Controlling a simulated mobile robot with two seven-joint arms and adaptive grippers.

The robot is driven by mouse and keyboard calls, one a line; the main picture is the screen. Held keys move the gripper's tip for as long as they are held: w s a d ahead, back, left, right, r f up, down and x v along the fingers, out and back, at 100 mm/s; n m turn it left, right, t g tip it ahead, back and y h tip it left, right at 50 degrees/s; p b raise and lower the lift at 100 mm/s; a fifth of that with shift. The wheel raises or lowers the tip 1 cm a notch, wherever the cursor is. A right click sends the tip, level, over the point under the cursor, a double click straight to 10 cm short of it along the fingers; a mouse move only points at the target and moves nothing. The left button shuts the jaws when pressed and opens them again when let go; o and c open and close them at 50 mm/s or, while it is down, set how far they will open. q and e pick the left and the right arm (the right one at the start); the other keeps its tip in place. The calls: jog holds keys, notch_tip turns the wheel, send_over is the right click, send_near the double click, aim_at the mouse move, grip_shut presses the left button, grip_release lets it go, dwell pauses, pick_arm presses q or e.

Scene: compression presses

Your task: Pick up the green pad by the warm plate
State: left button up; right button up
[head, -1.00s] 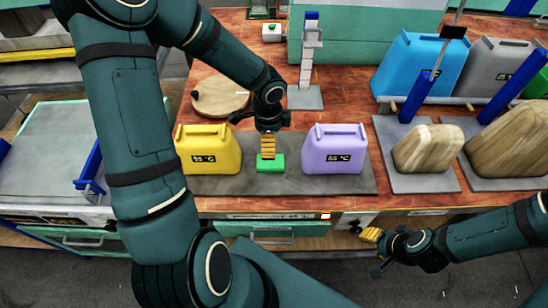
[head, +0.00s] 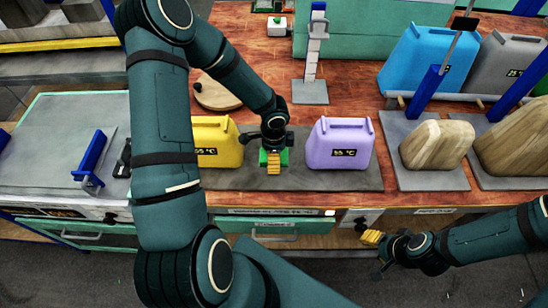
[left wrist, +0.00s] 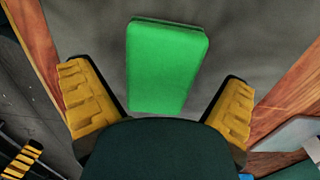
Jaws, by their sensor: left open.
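The green pad (head: 284,156) lies on a dark grey plate (head: 235,181) between a yellow canister (head: 217,143) and a purple canister (head: 340,146), each with a small display. My left gripper (head: 273,163) hangs over the pad and hides much of it in the head view. In the left wrist view the whole pad (left wrist: 167,65) shows between and beyond the open yellow fingers (left wrist: 160,103), not touching them. My right gripper (head: 374,250) is off the table's front edge at the lower right, with a yellow finger showing; its opening is unclear.
A round wooden board (head: 215,92) lies behind the yellow canister. A stand (head: 312,60) rises behind the plate. Wood-grain canisters (head: 437,144) sit on grey plates at the right. Blue and grey canisters (head: 428,63) stand behind them.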

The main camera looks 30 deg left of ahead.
pick_arm(q)
jog(key=c, duration=1)
notch_tip(320, 180, up, 10)
jog(key=shift+p, duration=1.2)
jog(key=shift+c, duration=0.2)
jog(key=shift+c, duration=0.5)
